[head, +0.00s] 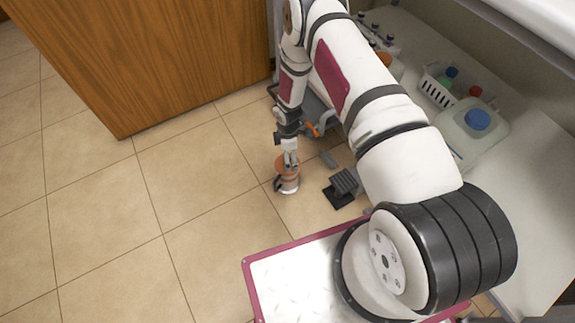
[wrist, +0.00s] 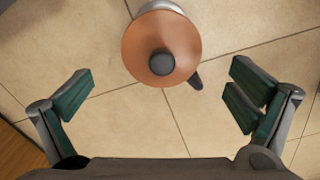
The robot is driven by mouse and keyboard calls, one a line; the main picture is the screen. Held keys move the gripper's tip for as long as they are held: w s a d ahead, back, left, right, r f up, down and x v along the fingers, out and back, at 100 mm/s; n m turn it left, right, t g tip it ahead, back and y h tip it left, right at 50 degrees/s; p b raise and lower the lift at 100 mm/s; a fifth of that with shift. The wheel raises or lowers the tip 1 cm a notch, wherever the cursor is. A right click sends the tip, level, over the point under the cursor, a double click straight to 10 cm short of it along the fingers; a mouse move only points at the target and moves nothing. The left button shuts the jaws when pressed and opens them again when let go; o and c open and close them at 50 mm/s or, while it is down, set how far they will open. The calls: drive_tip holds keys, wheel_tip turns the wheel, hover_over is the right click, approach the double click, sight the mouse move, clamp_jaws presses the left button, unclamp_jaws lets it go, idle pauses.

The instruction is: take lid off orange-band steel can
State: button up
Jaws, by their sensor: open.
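The steel can (head: 287,185) stands upright on the tiled floor, with a handle on its side. Its copper-orange lid (wrist: 140,46) with a dark round knob (wrist: 161,62) sits on top and shows from above in the wrist view. The can's steel body (wrist: 172,8) shows only at the upper edge of that view. My gripper (wrist: 158,95) is open and empty, its two green-padded fingers wide apart. The lid lies ahead of the fingertips, between their lines, and no touch shows. In the head view my gripper (head: 290,162) is just above the lid and partly covers it.
A black foot pedal (head: 342,188) is on the floor right of the can. A wooden cabinet (head: 150,50) stands at the back left. The counter (head: 530,150) at right holds a white basket (head: 436,92) and a blue-capped container (head: 468,138). Floor left of the can is clear.

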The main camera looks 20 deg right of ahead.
sight(279, 162)
wheel_tip(279, 162, down, 5)
drive_tip(key=shift+s+r+b, duration=0.1)
drive_tip(key=shift+b, duration=1.1)
drive_tip(key=c, duration=1.5)
